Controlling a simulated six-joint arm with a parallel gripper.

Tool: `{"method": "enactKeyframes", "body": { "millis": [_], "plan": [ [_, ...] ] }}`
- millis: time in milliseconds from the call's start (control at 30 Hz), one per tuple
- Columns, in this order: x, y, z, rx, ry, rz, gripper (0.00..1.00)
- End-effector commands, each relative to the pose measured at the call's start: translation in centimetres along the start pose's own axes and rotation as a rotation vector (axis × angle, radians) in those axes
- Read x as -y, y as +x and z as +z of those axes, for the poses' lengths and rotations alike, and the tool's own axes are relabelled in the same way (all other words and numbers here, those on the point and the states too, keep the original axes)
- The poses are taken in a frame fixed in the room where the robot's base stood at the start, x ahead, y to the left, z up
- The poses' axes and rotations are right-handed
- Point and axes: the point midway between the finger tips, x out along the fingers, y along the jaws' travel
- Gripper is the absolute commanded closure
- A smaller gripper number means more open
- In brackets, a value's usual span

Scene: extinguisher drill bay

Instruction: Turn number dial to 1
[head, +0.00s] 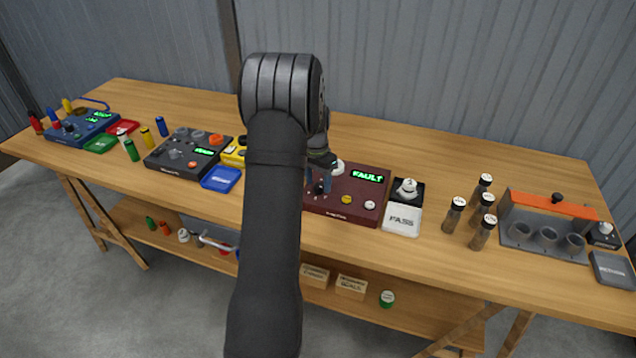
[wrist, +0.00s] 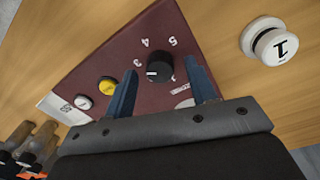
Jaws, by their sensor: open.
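The dark red box (head: 355,205) stands mid-table in the head view, its green display reading FAULT. In the wrist view, the black number dial (wrist: 159,66) sits on its dark red face (wrist: 95,70). The numbers 3, 4 and 5 show around the dial; other marks are partly hidden. A short white mark on the dial points left, roughly toward the 3 side. My gripper (wrist: 160,68) is open, with one blue finger on each side of the dial. I cannot tell whether they touch it. In the head view, my gripper (head: 318,180) is over the box's left part, partly hidden by my arm.
A yellow button (wrist: 107,86) and a white button (wrist: 82,102) are on the same face. A white knob-like piece marked 1 (wrist: 270,42) is beside the box. A PASS block (head: 402,219) and several dark-bodied, white-topped cylinders (head: 454,215) stand to the right.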

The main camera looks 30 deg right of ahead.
Motion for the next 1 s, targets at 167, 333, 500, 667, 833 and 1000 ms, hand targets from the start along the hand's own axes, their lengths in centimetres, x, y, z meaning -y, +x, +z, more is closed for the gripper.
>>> {"method": "enactKeyframes", "body": {
  "millis": [167, 333, 500, 667, 833, 1000],
  "plan": [
    [-0.03, 0.91, 0.04, 0.001, 0.000, 0.001, 0.49],
    [-0.02, 0.94, 0.02, 0.000, 0.000, 0.000, 0.49],
    [-0.01, 0.92, 0.02, 0.000, 0.000, 0.000, 0.68],
    [-0.02, 0.91, 0.02, 0.000, 0.000, 0.001, 0.93],
    [-0.02, 0.89, 0.02, 0.000, -0.009, 0.001, 0.93],
    [-0.03, 0.89, 0.02, -0.002, -0.055, 0.001, 0.93]
  ]
}}
